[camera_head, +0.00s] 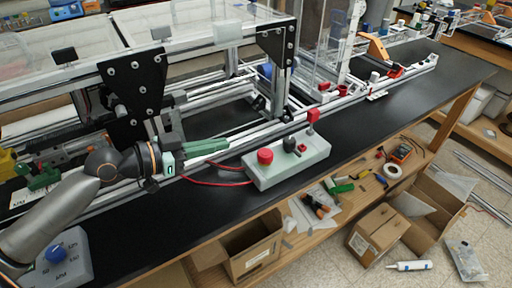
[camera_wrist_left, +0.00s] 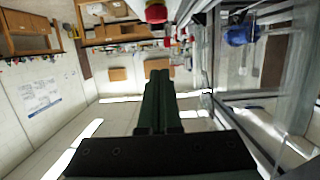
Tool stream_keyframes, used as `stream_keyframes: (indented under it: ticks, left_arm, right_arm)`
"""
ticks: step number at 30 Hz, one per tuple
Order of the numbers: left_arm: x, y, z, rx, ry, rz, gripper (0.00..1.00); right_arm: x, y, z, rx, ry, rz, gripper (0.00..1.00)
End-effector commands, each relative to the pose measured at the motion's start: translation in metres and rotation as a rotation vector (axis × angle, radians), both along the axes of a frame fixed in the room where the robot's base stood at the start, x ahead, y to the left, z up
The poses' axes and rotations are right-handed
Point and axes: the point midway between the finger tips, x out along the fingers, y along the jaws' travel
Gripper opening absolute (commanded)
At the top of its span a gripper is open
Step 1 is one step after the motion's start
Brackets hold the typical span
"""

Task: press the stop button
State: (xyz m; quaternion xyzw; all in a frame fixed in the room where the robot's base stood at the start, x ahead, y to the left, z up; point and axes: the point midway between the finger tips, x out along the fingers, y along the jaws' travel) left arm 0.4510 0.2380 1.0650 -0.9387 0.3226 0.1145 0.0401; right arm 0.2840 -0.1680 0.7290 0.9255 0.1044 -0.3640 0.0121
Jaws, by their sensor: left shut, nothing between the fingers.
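A round red button (camera_head: 265,156) sits on the left part of a pale grey-green control box (camera_head: 284,172) on the black bench. A black knob (camera_head: 289,145) and a small red part (camera_head: 301,148) are on the same box, to the right. My left gripper (camera_head: 228,144) has green fingers shut and empty, to the left of the red button and apart from it. In the left wrist view its dark green fingers (camera_wrist_left: 157,76) are together. A red object (camera_wrist_left: 156,12), probably the red button, shows beyond them at the top edge. My right gripper is not in view.
An aluminium extrusion frame (camera_head: 150,55) with black plates stands behind my left arm. Red cables (camera_head: 215,183) run to the control box. A grey box with a blue button (camera_head: 56,253) stands at the lower left.

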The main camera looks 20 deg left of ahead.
Motion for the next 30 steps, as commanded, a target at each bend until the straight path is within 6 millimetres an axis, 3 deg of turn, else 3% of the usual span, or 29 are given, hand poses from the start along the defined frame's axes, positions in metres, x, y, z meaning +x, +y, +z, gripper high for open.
stream_keyframes:
  ticks: [11,24,27,30]
  left_arm:
    - [0.018,-0.014,-0.002,-0.005,-0.001,0.000,0.00]
    - [0.079,-0.063,-0.022,-0.005,0.001,-0.001,0.00]
    - [0.076,-0.061,-0.045,-0.002,0.007,0.000,0.00]
    - [0.076,-0.060,-0.056,0.000,0.005,0.000,0.00]
  right_arm:
    - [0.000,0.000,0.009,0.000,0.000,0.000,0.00]
    - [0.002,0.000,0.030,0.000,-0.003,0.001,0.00]
    - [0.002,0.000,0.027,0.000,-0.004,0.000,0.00]
    - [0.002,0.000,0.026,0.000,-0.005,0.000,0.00]
